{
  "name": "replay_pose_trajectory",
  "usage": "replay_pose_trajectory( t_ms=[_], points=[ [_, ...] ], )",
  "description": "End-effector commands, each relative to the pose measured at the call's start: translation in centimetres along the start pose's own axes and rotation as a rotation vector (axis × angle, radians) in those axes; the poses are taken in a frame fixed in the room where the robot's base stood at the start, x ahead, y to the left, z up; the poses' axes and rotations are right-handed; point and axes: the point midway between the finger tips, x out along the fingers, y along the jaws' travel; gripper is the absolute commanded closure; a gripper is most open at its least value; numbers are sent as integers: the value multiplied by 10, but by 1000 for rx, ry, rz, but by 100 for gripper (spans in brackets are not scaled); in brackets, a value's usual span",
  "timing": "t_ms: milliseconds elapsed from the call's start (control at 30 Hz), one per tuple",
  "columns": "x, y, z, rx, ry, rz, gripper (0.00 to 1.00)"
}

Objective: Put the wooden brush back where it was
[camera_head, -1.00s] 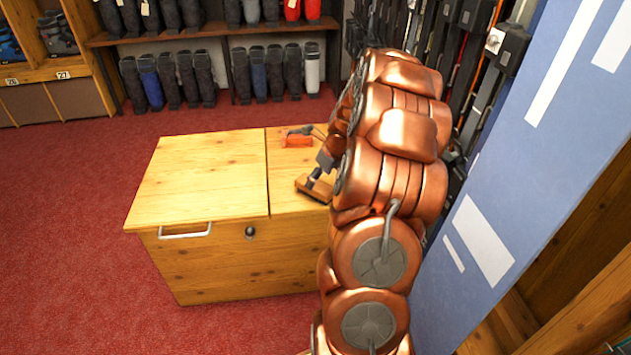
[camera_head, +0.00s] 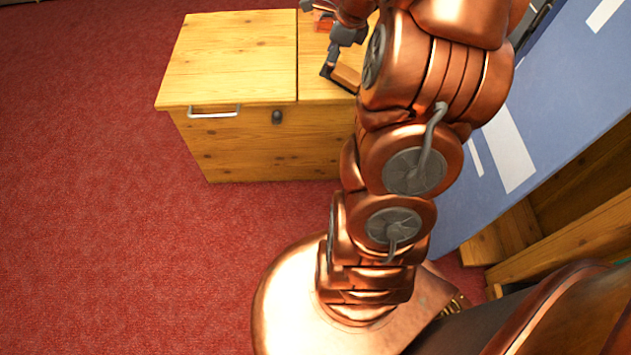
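The wooden brush appears to be the small brown piece (camera_head: 346,77) at the right part of the bench top, partly hidden behind my copper arm. My gripper (camera_head: 332,68) is dark grey, points down and is right at this brown piece, overlapping its left end. The view is too small to tell whether the fingers are closed on it, or whether it touches the bench top.
The pale wooden bench (camera_head: 235,60) has a silver handle (camera_head: 214,113) and a dark knob (camera_head: 277,117) on its front. An orange-red tool (camera_head: 323,18) lies behind my gripper. The bench top's left part is bare. A blue panel (camera_head: 560,110) stands right. Red carpet is clear at left.

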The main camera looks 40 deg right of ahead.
Motion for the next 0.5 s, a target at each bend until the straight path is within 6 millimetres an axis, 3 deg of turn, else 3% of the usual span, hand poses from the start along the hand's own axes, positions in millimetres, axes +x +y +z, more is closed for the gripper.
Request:
replay_pose_trajectory(
  t_ms=[33, 100, 200, 333, 500],
  points=[
    [-1, 29, 19, -148, 12, 38, 21],
    [-2, 68, 36, -361, 27, 93, 21],
    [-6, 124, 51, -663, 44, 176, 21],
    [-12, 193, 56, -1046, 50, 286, 21],
    [-25, 275, 39, -1526, 38, 451, 21]
  ],
)
